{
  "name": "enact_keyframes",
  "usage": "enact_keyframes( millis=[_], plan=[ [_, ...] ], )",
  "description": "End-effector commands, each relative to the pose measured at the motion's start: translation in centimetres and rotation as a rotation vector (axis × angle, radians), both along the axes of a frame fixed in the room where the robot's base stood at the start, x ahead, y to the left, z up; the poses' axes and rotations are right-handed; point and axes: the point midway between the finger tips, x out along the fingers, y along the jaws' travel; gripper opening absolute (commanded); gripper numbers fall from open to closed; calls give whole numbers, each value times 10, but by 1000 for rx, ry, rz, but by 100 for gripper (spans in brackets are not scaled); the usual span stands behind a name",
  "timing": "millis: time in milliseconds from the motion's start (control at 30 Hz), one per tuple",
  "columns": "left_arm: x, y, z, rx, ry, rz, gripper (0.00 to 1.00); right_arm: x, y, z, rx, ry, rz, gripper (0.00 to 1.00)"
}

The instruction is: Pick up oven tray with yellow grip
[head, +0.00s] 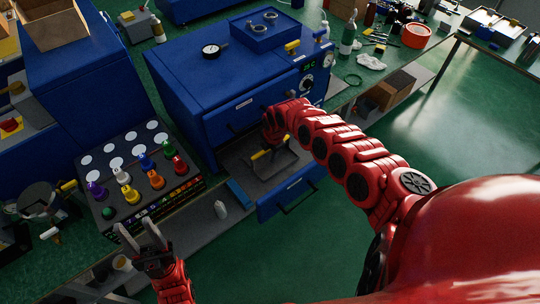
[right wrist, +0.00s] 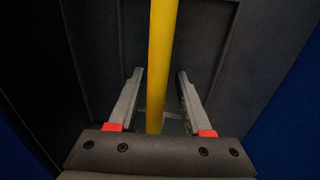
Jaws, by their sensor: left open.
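The blue oven (head: 215,75) stands on the green bench with its lower front open and its blue door panel (head: 292,193) folded out. The tray's yellow grip (head: 259,155) shows just in front of the opening, partly behind my right arm. In the right wrist view the yellow grip (right wrist: 162,50) runs as a straight bar between the two fingers of my right gripper (right wrist: 160,73). The fingers are apart, with a gap on each side of the bar. Most of the tray is hidden. My left gripper (head: 136,226) is open and empty, low at the left, near the peg board.
A board with coloured pegs (head: 135,175) stands left of the oven. A gauge (head: 212,50) and a small blue box (head: 268,28) sit on top of the oven. Bottles, white cloth and a red-orange bowl (head: 416,35) lie on the bench at right. Green floor at right is clear.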

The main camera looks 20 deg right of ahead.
Motion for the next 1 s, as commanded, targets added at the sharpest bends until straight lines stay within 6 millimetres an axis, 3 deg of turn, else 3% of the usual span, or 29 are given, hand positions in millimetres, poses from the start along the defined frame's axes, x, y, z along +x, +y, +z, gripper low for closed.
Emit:
enact_keyframes(
  millis=[33,200,267,1000],
  plan=[
    [0,0,0,0,0,0,47,0,1,0,1,0,1,38],
    [0,0,0,0,0,0,47,0,1,0,1,0,1,7],
    [0,0,0,0,0,0,47,0,1,0,1,0,1,0],
    [0,0,0,0,0,0,47,0,1,0,1,0,1,0]
  ],
)
